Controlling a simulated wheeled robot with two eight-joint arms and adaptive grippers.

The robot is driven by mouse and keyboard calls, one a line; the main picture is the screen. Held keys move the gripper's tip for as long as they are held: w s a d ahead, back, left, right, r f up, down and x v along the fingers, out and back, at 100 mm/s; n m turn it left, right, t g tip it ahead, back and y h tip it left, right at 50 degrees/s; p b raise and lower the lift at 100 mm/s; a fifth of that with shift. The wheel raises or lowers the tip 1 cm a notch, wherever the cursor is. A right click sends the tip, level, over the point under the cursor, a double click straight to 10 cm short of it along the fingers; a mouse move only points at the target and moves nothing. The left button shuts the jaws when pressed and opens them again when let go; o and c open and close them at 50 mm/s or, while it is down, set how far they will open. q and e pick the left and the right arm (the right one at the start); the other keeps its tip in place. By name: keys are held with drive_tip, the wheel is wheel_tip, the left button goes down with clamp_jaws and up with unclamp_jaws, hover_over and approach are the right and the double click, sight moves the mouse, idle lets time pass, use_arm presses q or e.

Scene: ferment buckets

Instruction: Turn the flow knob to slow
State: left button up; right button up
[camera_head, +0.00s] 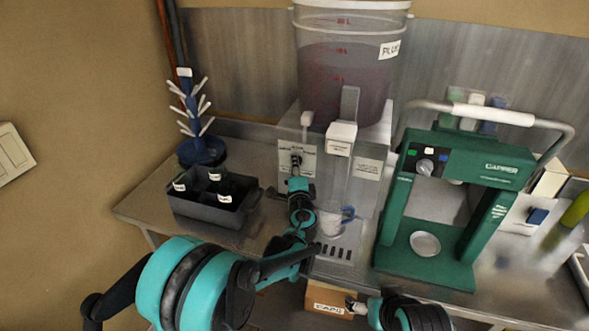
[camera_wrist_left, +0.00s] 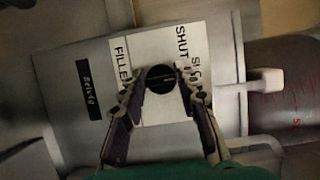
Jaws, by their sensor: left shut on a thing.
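The flow knob (camera_wrist_left: 161,79) is a small round black dial on a white label plate (camera_wrist_left: 150,112) with printed words. "SHUT" and "FILL" can be read; a third word, starting "SLO", is partly covered by a finger. A faint line crosses the knob's face. My left gripper (camera_wrist_left: 162,86) has its fingers on both sides of the knob and is shut on it. In the head view my left gripper (camera_head: 297,178) reaches the front of the clear filler stand (camera_head: 365,185), just below the knob. My right gripper (camera_head: 354,304) is at the bottom edge, its jaws unclear.
A clear bucket (camera_head: 345,65) of reddish liquid stands above the stand. A clear jug with a blue handle (camera_head: 332,220) is below the spout. A green capper (camera_head: 455,160) stands right. A grey crate of bottles (camera_head: 190,208) and a blue bottle tree (camera_head: 200,150) stand left.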

idle(0.3)
use_arm(q)
drive_tip(key=o, duration=1.2)
drive_tip(key=shift+c, duration=0.2)
drive_tip(key=s, duration=1.2)
drive_tip(key=shift+d, duration=0.45)
